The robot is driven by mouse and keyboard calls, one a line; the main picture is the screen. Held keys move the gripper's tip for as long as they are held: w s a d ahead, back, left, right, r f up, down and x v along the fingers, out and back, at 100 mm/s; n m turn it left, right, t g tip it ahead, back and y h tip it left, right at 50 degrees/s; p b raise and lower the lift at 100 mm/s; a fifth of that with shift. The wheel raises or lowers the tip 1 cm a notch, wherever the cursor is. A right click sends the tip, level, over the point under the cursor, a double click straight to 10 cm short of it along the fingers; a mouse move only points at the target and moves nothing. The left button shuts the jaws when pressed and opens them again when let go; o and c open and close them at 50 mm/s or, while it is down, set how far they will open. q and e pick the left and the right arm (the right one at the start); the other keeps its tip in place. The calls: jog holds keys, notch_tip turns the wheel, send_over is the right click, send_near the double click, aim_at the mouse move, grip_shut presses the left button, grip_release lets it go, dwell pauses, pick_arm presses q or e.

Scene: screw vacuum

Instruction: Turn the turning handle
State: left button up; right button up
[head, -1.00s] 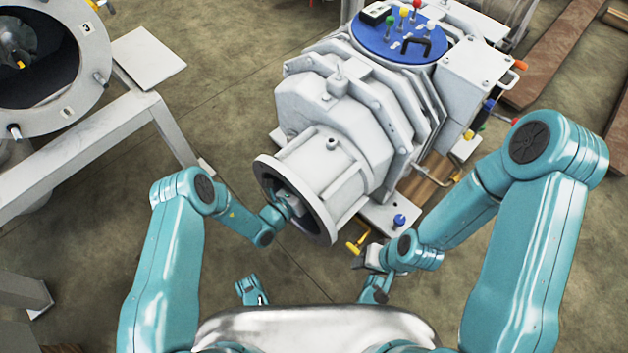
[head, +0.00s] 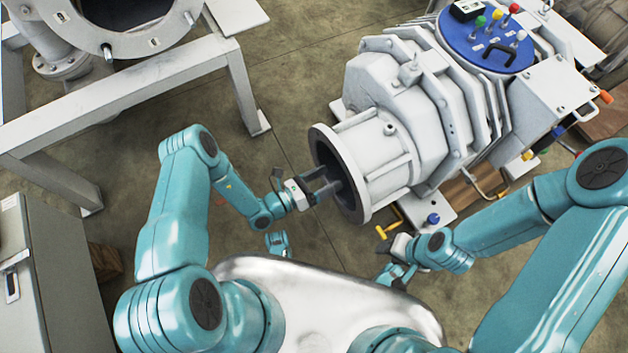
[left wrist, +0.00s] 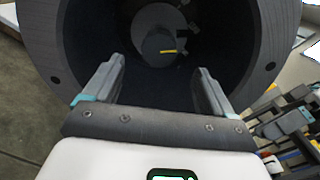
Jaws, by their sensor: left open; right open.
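The white machine (head: 400,110) has a round, dark-mouthed flange (head: 375,200) facing me. In the left wrist view, a grey shaft-like part (left wrist: 158,48) with a small yellow mark sits deep inside the flange; I cannot tell whether it is the turning handle. My left gripper (head: 332,182) is open and empty, its fingers pointing into the flange mouth. In the left wrist view its fingers (left wrist: 158,85) stand apart below the shaft-like part, not touching it. A yellow handle (head: 388,231) sits low beside the flange. My right gripper (head: 392,253) is open, close to that handle; contact is unclear.
A blue disc (head: 485,45) on the machine carries coloured knobs and a black grip. A light-grey frame (head: 150,90) with a round chamber (head: 130,45) stands at the left. A grey cabinet (head: 50,270) is at the lower left. Floor between frame and machine is clear.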

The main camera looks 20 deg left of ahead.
pick_arm(q)
jog(key=shift+v, duration=2)
